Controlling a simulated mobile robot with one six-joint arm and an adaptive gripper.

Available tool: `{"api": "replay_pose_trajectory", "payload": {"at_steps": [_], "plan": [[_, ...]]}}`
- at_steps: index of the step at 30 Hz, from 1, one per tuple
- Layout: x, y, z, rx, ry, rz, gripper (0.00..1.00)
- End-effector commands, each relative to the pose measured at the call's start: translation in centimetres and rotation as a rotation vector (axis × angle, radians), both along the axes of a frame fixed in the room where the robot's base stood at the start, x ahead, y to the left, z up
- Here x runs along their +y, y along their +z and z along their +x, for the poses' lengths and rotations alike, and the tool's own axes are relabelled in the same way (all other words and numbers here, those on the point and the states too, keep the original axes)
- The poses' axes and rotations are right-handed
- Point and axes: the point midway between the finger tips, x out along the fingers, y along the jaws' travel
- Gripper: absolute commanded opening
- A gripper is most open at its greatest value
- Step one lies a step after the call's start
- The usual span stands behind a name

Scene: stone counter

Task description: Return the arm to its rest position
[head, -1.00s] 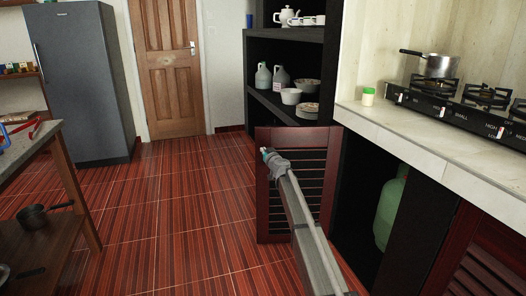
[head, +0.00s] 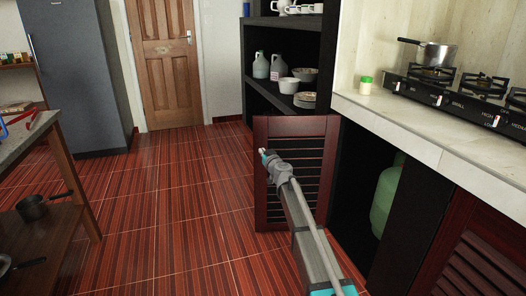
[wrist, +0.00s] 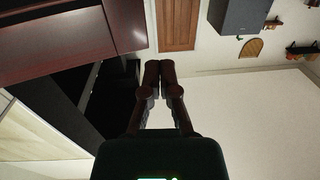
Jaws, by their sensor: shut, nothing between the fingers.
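My arm (head: 307,235) reaches up and forward from the bottom of the head view, in front of an open slatted cabinet door (head: 268,128). My gripper cannot be made out in the head view. In the wrist view my gripper (wrist: 152,72) has its two dark fingers together, with nothing between them. It stands clear in the air, and I see no contact with anything.
The open cabinet holds a green gas cylinder (head: 386,197) below the stone counter (head: 420,137) with a stove and pot. A wooden table (head: 45,220) with a pan stands at left. Tiled floor (head: 175,195) between is free.

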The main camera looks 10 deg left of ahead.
Motion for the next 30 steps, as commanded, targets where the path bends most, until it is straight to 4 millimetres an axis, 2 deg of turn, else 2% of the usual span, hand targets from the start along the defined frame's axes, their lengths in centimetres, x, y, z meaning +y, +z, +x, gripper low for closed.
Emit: {"api": "replay_pose_trajectory", "payload": {"at_steps": [11,16,20,23,30], "plan": [[-0.1,0.0,-0.2,0.002,0.003,-0.001,0.00],[-0.6,-0.1,-1.8,0.019,0.043,-0.009,0.00],[-1.4,-0.6,-4.5,0.061,0.106,-0.026,0.00],[-2.4,-1.5,-7.3,0.122,0.166,-0.048,0.00],[-5.9,-5.1,-15.2,0.372,0.273,-0.131,0.00]]}}
